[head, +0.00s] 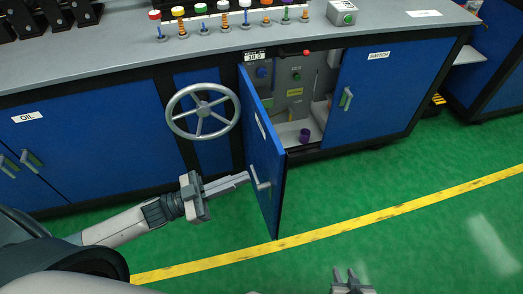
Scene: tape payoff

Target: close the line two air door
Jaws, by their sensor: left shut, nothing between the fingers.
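A blue cabinet door (262,165) stands swung out from the bench, its edge toward me. It has a white label, too oblique to read, and a grey bar handle (262,182) on its outer face. My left gripper (246,178) is shut and empty, its fingertips right at the handle on the door's outer side. I cannot tell if they touch it. My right gripper (345,274) is at the bottom edge, away from the door, with its two fingers apart.
The open cabinet (296,100) holds a grey panel with knobs and a purple cup (304,135). A large grey handwheel (203,111) stands left of the door. A shut door labelled SWITCH (375,90) is to the right. The green floor in front is clear.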

